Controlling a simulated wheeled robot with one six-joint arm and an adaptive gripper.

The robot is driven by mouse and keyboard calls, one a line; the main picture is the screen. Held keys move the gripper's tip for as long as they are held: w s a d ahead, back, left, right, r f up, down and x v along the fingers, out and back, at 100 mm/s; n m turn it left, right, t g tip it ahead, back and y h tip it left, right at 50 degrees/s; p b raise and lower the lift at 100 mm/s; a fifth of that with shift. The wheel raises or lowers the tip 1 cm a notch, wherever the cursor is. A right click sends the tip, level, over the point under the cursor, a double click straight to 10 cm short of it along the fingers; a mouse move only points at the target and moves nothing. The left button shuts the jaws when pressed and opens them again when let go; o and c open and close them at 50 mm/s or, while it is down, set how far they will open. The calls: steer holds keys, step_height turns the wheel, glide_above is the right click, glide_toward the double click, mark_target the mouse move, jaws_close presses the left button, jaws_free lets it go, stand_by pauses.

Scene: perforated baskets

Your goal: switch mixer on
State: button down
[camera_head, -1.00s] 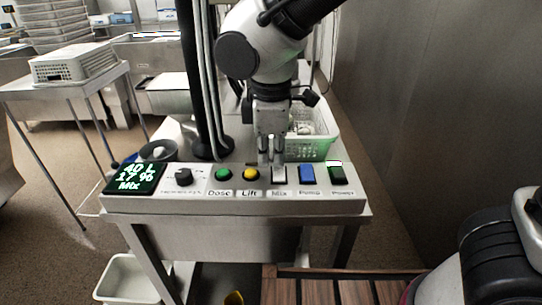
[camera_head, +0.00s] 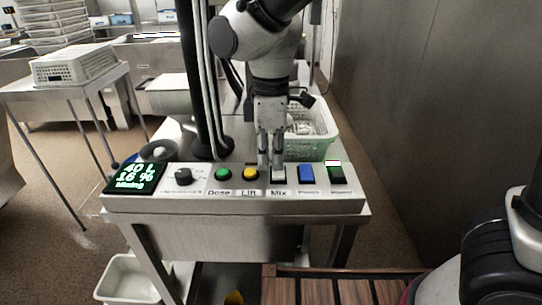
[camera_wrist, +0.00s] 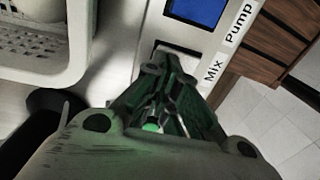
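The control panel (camera_head: 225,203) has a white rocker switch (camera_head: 279,177) above the label "Mix". The Mix label also shows in the wrist view (camera_wrist: 213,68). My gripper (camera_head: 270,167) points down just behind and over the Mix switch, its fingertips hiding part of it. Its two fingers are together, with nothing seen between them. In the wrist view the fingers (camera_wrist: 165,70) converge beside the Mix label; I cannot tell whether they touch the switch. The display (camera_head: 134,178) reads 40 L, 16 % and "Mixing".
Left of Mix are a black knob (camera_head: 183,177), the green Dose button (camera_head: 222,174) and yellow Lift button (camera_head: 249,174). A perforated basket (camera_head: 308,148) stands behind; a wall is at right.

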mark_target(284, 166)
steer(key=shift+s+d+f, duration=0.1)
steer(key=shift+s+f, duration=0.15)
steer(key=shift+f, duration=0.15)
steer(key=shift+s+r, duration=0.15)
steer(key=shift+s, duration=0.35)
step_height(284, 166, up, 14)
steer(key=w, duration=0.3)
steer(key=d+f+m+t+y, duration=0.1)
steer(key=d+f+m, duration=0.1)
steer(key=d+m, duration=0.6)
steer(key=d+f+m+t, duration=0.1)
steer(key=d+f+m, duration=0.2)
steer(key=d, duration=1)
steer(key=s+d+m+t, duration=0.1)
steer(key=s+d+m, duration=0.1)
steer(key=d, duration=0.4)
steer(key=s+d+m+t, duration=0.1)
steer(key=s+d+m, duration=0.1)
steer(key=d, duration=0.3)
steer(key=s+d+m+t+h, duration=0.1)
steer(key=s+d+m, duration=0.1)
steer(key=d, duration=0.4)
steer(key=shift+s+d+r+m, duration=0.3)
steer(key=shift+m, duration=0.5)
